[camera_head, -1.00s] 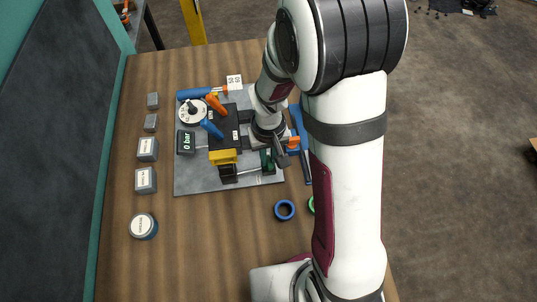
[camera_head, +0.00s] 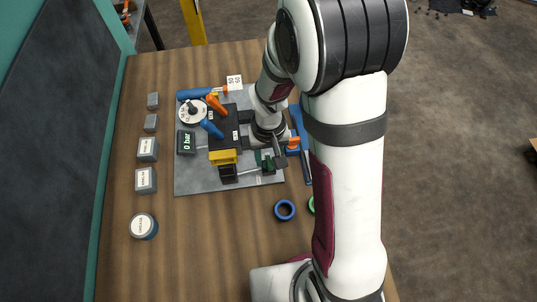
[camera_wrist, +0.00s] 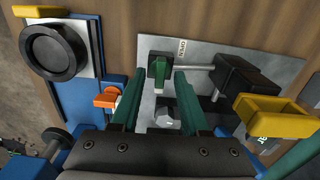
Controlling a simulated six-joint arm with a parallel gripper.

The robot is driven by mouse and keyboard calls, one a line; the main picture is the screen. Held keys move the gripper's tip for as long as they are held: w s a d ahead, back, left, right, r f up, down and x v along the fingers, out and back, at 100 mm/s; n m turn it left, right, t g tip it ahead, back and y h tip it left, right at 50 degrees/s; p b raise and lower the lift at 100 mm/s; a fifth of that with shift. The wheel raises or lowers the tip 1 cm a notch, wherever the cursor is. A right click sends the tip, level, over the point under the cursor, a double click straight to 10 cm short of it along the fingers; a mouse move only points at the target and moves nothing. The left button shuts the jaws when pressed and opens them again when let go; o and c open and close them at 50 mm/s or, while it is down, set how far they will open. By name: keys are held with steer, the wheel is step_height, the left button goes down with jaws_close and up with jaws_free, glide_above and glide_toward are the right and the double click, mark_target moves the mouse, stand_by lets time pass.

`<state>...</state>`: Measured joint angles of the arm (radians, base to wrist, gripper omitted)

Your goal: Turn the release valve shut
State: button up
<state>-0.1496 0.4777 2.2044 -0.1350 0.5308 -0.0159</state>
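The release valve (camera_wrist: 159,68) is a dark green block with a short green lever, on a pipe beside an "OPEN" label in the wrist view. In the head view it is small and partly hidden near the plate's front right corner (camera_head: 267,164). My gripper (camera_wrist: 157,80) is open, with its two long green fingers on either side of the valve's lever. I see gaps between the lever and both fingers; its depth between them is hard to tell. In the head view my gripper is mostly hidden behind my arm.
A black block with a yellow handle (camera_wrist: 275,115) stands right of the valve. An orange-handled part (camera_wrist: 107,97) is close to the left finger. A gauge (camera_head: 192,111), a "0 bar" display (camera_head: 186,142) and orange and blue levers share the plate. A blue ring (camera_head: 284,210) lies in front.

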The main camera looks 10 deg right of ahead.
mark_target(269, 160)
step_height(269, 160, up, 16)
stand_by(0.4)
steer(key=shift+f, duration=0.1)
steer(key=s+d+r+m+y, duration=0.1)
steer(key=s+m, duration=0.5)
steer(key=s, duration=1.2)
steer(key=shift+s+y, duration=0.2)
steer(key=shift+y, duration=0.2)
steer(key=shift+d, duration=0.15)
